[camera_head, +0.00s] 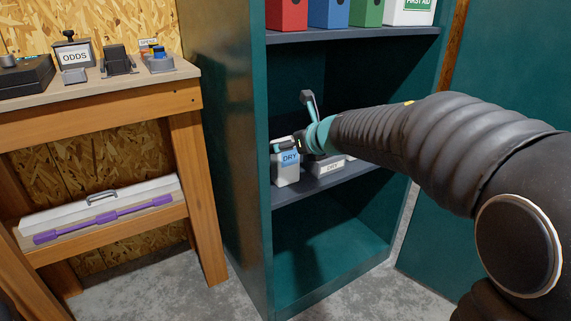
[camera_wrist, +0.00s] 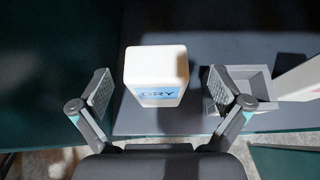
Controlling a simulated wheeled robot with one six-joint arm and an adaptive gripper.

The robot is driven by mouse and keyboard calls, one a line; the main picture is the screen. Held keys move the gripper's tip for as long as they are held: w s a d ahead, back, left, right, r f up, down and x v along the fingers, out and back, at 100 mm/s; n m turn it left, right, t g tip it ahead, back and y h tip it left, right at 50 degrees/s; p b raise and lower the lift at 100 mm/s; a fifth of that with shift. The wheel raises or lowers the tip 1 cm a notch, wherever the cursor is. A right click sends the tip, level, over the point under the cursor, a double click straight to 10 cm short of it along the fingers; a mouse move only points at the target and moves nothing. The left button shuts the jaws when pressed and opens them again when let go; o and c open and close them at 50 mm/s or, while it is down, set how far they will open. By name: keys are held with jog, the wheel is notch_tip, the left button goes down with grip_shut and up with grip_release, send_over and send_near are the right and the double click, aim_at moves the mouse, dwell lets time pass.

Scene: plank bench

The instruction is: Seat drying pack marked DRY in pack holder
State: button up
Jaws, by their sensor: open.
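The drying pack (camera_head: 285,173) is a white block with a blue DRY label. It stands upright on the cabinet's middle shelf, and it shows in the wrist view (camera_wrist: 157,62). The pack holder (camera_head: 327,169) is a grey open tray marked DRY, just right of the pack. In the wrist view the holder (camera_wrist: 262,88) is empty where visible, and the right finger covers part of it. My gripper (camera_wrist: 160,78) is open, one finger on each side of the pack with gaps between. In the head view my gripper (camera_head: 300,146) is partly hidden by my arm.
The shelf (camera_wrist: 160,120) has a front edge close to the pack. A white item (camera_wrist: 302,82) stands right of the holder. A wooden bench (camera_head: 100,105) stands left of the cabinet.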

jog(key=x, duration=0.2)
jog(key=b+x, duration=0.1)
jog(key=x, duration=0.2)
jog(key=shift+s+a+f, duration=0.1)
jog(key=shift+s+f, duration=0.15)
jog(key=shift+w+a, duration=0.15)
jog(key=shift+w, duration=0.15)
jog(key=shift+f, duration=0.1)
jog(key=c, duration=1.3)
